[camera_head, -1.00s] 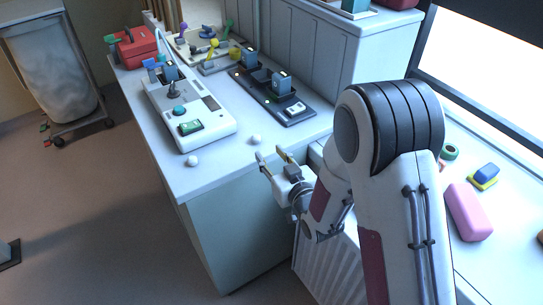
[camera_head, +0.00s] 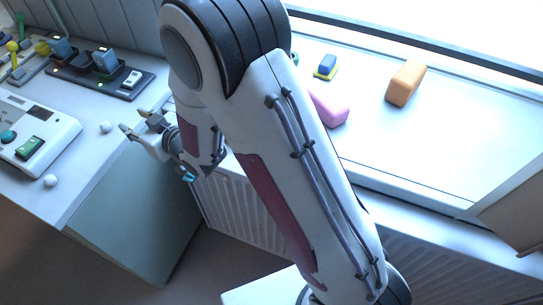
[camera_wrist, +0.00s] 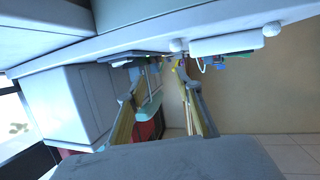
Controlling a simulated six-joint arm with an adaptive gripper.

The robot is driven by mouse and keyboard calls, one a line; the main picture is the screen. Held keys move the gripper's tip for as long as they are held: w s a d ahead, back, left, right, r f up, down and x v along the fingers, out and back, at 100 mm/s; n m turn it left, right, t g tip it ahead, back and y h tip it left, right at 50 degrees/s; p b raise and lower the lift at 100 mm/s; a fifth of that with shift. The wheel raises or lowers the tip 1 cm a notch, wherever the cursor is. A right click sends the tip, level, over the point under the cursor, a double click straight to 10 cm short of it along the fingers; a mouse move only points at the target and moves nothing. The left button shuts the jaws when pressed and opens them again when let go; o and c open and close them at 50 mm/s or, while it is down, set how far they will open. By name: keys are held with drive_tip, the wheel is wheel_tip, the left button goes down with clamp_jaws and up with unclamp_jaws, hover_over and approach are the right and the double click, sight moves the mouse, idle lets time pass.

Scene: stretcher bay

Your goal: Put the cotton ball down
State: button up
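Two small white balls, which look like cotton balls, rest on the white counter (camera_head: 75,200). One ball (camera_head: 106,126) lies just left of my fingertips; the other ball (camera_head: 50,181) lies nearer the counter's front edge. My gripper (camera_head: 131,121) is beside the counter's right end, its fingers apart. In the wrist view my gripper (camera_wrist: 154,85) has a clear gap between its fingers and nothing held in it. Both balls show there beyond the fingertips, one near the middle (camera_wrist: 178,45) and one at right (camera_wrist: 271,29).
A white device with a green button (camera_head: 30,147) stands on the counter at left. A dark tray (camera_head: 128,80) with blocks is behind the balls. A pink block (camera_head: 330,107), a blue and yellow block (camera_head: 326,66) and an orange block (camera_head: 406,83) lie on the windowsill (camera_head: 440,140).

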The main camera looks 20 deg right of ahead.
drive_tip(key=s+d+r+m+g+h, duration=0.1)
drive_tip(key=s+d+r+m+h, duration=0.15)
drive_tip(key=s+d+r, duration=0.5)
drive_tip(key=s+d+r+m+g+h, duration=0.1)
drive_tip(key=s+d+r+g+h, duration=0.2)
drive_tip(key=d, duration=0.8)
drive_tip(key=s+d+r+m+g+h, duration=0.1)
drive_tip(key=s+d, duration=0.3)
drive_tip(key=s, duration=0.7)
drive_tip(key=s+d+r+m+g+h, duration=0.1)
drive_tip(key=s+d, duration=0.3)
drive_tip(key=s, duration=0.8)
drive_tip(key=shift+s+d+r+m+g, duration=0.3)
drive_tip(key=shift+r+m+g, duration=0.2)
drive_tip(key=shift+r+m, duration=0.05)
